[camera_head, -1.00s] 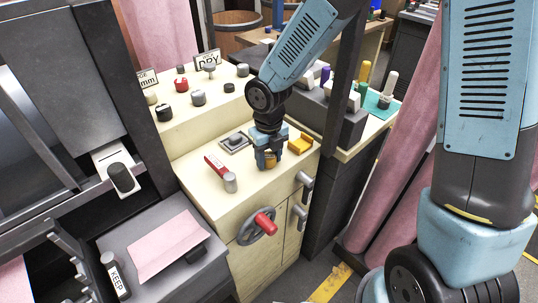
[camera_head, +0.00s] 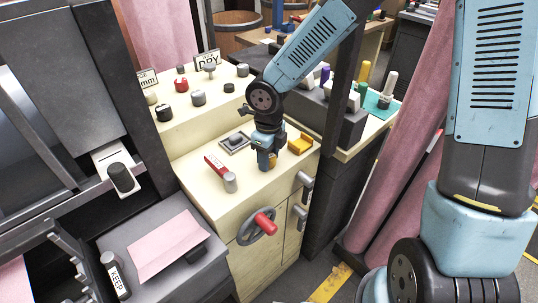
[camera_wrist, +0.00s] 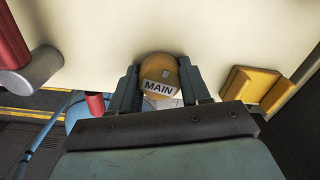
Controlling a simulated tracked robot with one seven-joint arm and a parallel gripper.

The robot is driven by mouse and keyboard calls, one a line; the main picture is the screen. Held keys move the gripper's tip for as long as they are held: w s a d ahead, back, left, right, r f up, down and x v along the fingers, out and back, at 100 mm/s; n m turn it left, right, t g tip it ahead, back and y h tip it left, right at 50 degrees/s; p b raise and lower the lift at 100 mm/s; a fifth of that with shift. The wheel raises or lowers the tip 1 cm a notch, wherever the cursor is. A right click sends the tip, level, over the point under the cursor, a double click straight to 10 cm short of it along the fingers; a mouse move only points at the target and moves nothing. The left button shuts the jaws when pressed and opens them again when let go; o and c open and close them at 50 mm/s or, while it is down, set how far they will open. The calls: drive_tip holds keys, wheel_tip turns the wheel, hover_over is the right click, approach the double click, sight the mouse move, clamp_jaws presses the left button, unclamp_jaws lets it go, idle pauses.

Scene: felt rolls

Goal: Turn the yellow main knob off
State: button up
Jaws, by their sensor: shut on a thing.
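The yellow main knob (camera_wrist: 160,72) stands on the cream console top and carries a label reading MAIN in the wrist view. My gripper (camera_wrist: 160,88) is shut on it, with one finger on each side. In the head view my gripper (camera_head: 266,160) points down at the console top, and only a small yellow part of the knob (camera_head: 273,160) shows beside the fingers. The knob's lower part and any position mark are hidden.
A red-handled lever (camera_head: 216,166) lies left of my gripper, and a yellow block-like part (camera_head: 300,144) sits to the right. A dark switch plate (camera_head: 235,142) is behind. A handwheel with a red grip (camera_head: 258,226) is on the console front.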

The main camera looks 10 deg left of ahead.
drive_tip(key=shift+n, duration=1.3)
drive_tip(key=o, duration=1.1)
drive_tip(key=shift+r, duration=2.5)
